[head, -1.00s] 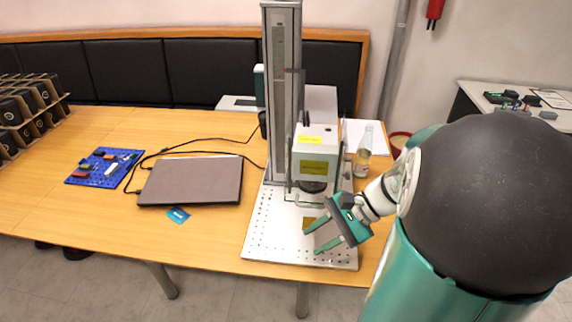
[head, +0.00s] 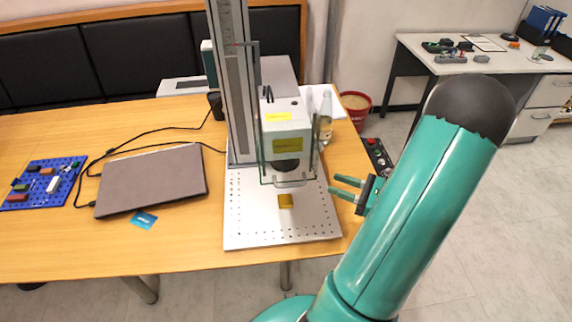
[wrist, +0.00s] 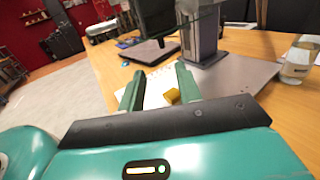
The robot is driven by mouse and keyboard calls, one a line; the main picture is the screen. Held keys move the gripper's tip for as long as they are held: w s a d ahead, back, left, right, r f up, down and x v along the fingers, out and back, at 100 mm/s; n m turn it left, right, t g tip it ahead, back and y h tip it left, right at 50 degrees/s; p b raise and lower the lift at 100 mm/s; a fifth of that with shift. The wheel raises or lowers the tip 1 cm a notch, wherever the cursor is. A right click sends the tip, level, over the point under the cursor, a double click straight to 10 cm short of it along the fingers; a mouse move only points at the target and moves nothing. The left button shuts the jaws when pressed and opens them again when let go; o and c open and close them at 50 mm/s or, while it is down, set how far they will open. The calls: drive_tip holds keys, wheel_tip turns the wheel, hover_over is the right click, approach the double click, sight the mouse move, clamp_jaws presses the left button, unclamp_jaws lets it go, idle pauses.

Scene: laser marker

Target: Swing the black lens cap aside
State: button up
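The laser marker's white head (head: 287,128) hangs on a tall column above a perforated metal plate (head: 250,225). A black round part, which looks like the lens cap (head: 287,166), sits under the head, behind a clear guard with a pale handle (head: 291,182). Whether it is swung aside is too small to tell. My gripper (head: 333,185) is open and empty, right of the guard and apart from it, near the plate's right edge. In the wrist view its two green fingers (wrist: 160,72) are spread, with nothing between them. I cannot make out the cap there.
A small brass-coloured block (head: 286,201) lies on the plate. A clear bottle (head: 326,125) stands behind right of the head. A black button box (head: 377,153) is at the table's right edge. A closed laptop (head: 152,181) lies left. Floor at right is free.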

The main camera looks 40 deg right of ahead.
drive_tip(key=x, duration=1.4)
drive_tip(key=shift+w, duration=0.15)
clamp_jaws()
